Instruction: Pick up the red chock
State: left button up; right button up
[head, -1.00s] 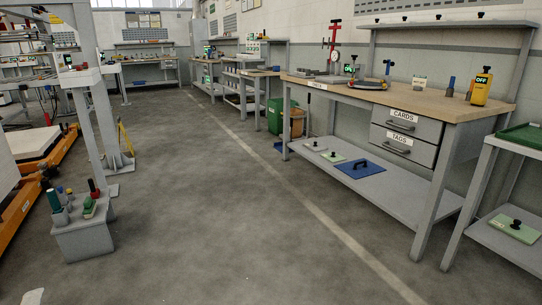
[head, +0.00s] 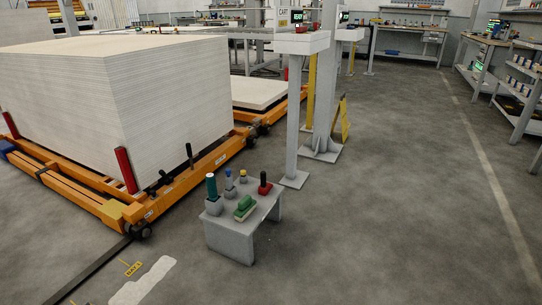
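A small red piece with a dark upright part (head: 264,184) stands at the right back of a low grey stand (head: 232,238). It may be the red chock, but it is too small to tell its shape. A green block (head: 244,208) lies in front of it, and a teal cylinder (head: 212,187) stands at the left. A blue-topped piece (head: 229,182) and a yellow-topped piece (head: 243,176) stand between. Neither of my grippers is in view.
An orange cart (head: 165,195) with a tall stack of pale boards (head: 150,100) and red posts (head: 125,170) stands left of the stand. A grey column (head: 325,90) and a yellow sign (head: 341,120) are behind it. Open floor lies to the right.

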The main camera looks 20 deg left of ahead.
aim_at(265, 187)
jog(key=i+j+u, duration=0.15)
jog(key=i+u, duration=0.5)
jog(key=i, duration=0.15)
jog(key=i+l+u, duration=0.1)
jog(key=i+u, duration=0.25)
jog(key=i, duration=0.1)
